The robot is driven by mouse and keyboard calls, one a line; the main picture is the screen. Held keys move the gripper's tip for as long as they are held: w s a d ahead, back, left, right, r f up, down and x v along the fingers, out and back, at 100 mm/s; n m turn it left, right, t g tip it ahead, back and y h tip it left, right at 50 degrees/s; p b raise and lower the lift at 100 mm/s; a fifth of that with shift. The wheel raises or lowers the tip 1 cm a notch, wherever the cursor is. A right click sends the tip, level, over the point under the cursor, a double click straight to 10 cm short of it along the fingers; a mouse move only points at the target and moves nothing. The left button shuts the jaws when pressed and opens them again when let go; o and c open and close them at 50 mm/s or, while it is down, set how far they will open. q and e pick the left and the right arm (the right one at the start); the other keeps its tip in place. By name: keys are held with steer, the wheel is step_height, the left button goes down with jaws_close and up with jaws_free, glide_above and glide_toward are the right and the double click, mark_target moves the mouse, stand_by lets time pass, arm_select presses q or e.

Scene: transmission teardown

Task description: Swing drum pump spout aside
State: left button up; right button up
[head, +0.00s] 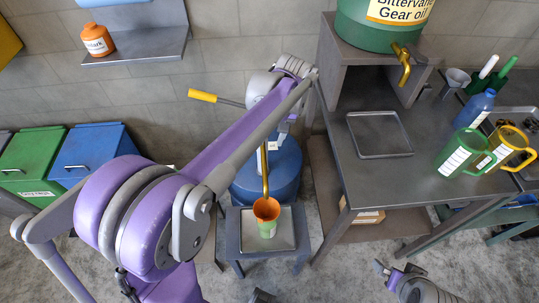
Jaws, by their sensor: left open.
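The blue drum (285,172) stands on the floor behind a low stand, partly hidden by my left arm. Its brass pump spout (264,172) points toward the front, with its end over an orange-topped container (266,210). A pump handle with a yellow grip (203,96) sticks out to the left. My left gripper (283,133) is open, beside the upper part of the spout. Its fingers are small and partly hidden, and I cannot tell whether they touch the spout. My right gripper (384,270) is low at the bottom right, away from the drum; its jaws are unclear.
The container stands on a tray on the low stand (233,245). A metal bench (365,185) to the right holds a tray, green and yellow jugs (463,150) and a blue bottle (474,108). A green gear oil keg (365,35) stands on a raised shelf. Bins stand left.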

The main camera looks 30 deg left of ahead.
mark_target(264, 161)
arm_select(q)
steer(key=f, duration=0.3)
steer(key=a+f, duration=0.1)
steer(key=f, duration=0.2)
steer(key=s+f, duration=0.1)
steer(key=f, duration=0.2)
steer(key=shift+a+f, duration=0.25)
steer(key=shift+a, duration=0.05)
jaws_close()
stand_by(1.0)
